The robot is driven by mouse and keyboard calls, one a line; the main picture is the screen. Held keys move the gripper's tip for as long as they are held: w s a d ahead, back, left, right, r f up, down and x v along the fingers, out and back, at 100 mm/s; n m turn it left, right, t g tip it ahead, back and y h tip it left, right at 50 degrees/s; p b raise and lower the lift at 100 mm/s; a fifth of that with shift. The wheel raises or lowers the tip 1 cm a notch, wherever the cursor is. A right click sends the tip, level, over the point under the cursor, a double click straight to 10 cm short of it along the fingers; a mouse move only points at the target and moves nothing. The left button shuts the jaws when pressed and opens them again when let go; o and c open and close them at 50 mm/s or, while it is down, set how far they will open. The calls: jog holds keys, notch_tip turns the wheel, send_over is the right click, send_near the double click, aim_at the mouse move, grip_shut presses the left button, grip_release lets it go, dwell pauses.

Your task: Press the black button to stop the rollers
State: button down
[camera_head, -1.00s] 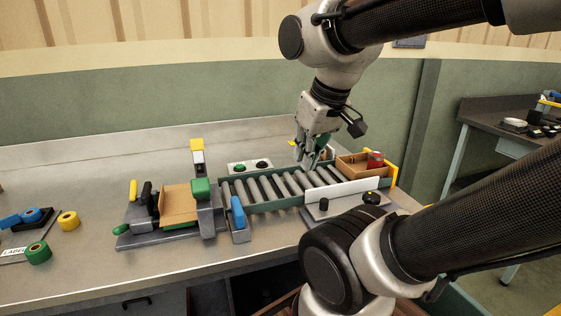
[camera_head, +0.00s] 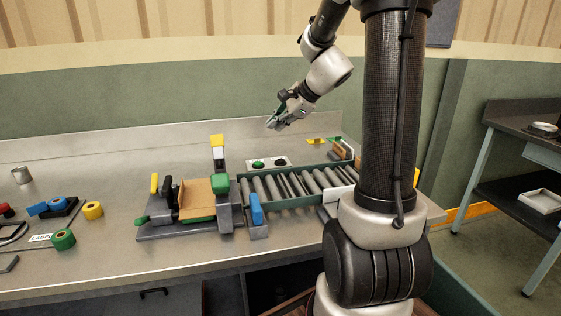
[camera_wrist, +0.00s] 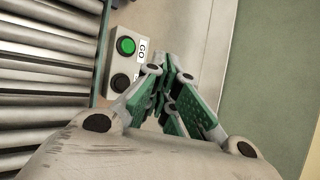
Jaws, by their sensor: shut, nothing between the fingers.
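A pale button box (camera_head: 270,166) stands on the bench behind the rollers. It carries a green button (camera_head: 258,163) and a black button (camera_head: 281,161). In the wrist view the green button (camera_wrist: 126,46) sits beside a "GO" label, and the black button (camera_wrist: 120,83) is below it, close to my fingers. A label beside the black button is largely hidden. My gripper (camera_head: 271,124) is shut and empty, in the air above and behind the box, apart from it. Its green-padded fingers (camera_wrist: 176,76) show in the wrist view. The roller conveyor (camera_head: 292,186) runs in front of the box.
A grey fixture with a brown carton (camera_head: 196,198) and a blue handle (camera_head: 256,209) stand at the conveyor's left. Tape rolls (camera_head: 93,210) lie further left. My arm hides much of the conveyor's right end. The bench behind the box is clear up to the wall.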

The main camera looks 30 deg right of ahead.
aim_at(279, 161)
jog(key=shift+w+d+f+m+t, duration=0.15)
jog(key=shift+w+d+f+m, duration=0.05)
jog(key=shift+w+d+m, duration=0.25)
jog(key=shift+w+d+f+m+t, duration=0.15)
jog(key=shift+w+d+m, duration=0.2)
jog(key=shift+w, duration=0.1)
jog(key=shift+a+f, duration=0.1)
jog(key=shift+f, duration=4.35)
jog(key=shift+f, duration=0.35)
jog(key=shift+f, duration=0.45)
jog(key=shift+r, duration=0.85)
